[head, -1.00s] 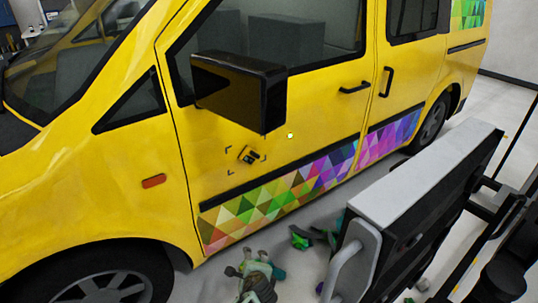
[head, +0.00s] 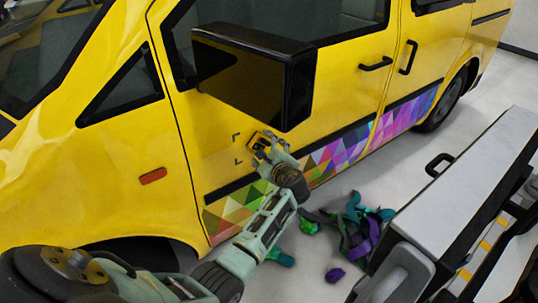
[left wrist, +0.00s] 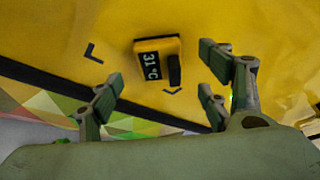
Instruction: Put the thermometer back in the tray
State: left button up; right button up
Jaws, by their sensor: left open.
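The thermometer (head: 260,138) is a small yellow block on the yellow van door, below the black mirror. In the left wrist view the thermometer (left wrist: 158,60) shows a black display reading about 31 °C and sits between black corner marks. My left gripper (head: 270,152) is open in front of it and hides part of it in the head view. In the left wrist view the open fingers of my left gripper (left wrist: 160,80) are to either side of the thermometer, with gaps; contact is not seen. My right gripper is not in view. I cannot make out a tray.
The van's black mirror (head: 255,75) juts out just above my left gripper. A cart with a pale grey top (head: 470,190) stands at the right. Purple, teal and green scraps (head: 352,228) lie on the floor between cart and van.

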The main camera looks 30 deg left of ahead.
aim_at(260, 144)
pick_arm(q)
jog(key=x, duration=0.3)
jog(key=shift+f, duration=0.1)
jog(key=shift+w+a, duration=0.1)
jog(key=shift+a, duration=0.05)
jog(key=c, duration=1.3)
jog(key=o, duration=0.5)
jog(key=c, duration=0.7)
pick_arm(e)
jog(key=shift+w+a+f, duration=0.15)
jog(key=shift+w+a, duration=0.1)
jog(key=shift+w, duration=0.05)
pick_arm(q)
jog(key=shift+s+d, duration=0.25)
jog(key=shift+d, duration=0.35)
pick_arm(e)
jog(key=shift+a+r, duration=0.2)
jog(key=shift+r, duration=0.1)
